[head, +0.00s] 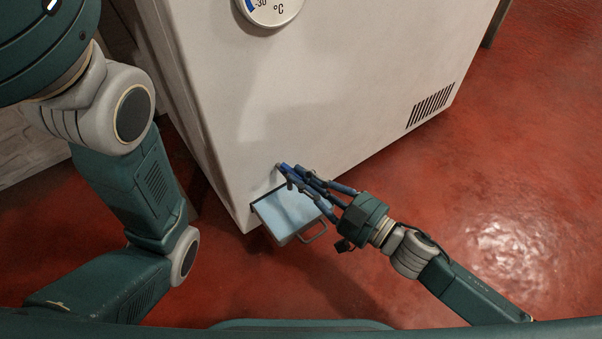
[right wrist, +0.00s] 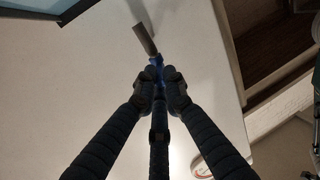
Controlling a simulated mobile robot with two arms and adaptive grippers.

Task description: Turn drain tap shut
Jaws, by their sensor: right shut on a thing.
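The drain tap (head: 284,168) sits low on the front of a white chest-like appliance (head: 290,90), near its lower left corner. Its handle looks blue. In the right wrist view a grey metal tube of the tap (right wrist: 145,40) sticks out past the blue part (right wrist: 157,62). My right gripper (head: 291,177) reaches in from the right and is shut on the tap's blue handle. Its fingertips (right wrist: 164,84) close around the blue part and hide much of it. My left arm shows at the left of the head view, but its gripper is out of view.
A tray of light blue liquid or surface (head: 287,210) with a wire handle is just below the tap. A round temperature dial (head: 270,8) is higher on the white front, and a dark vent (head: 430,105) is at its right. Red floor (head: 490,190) is open at the right.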

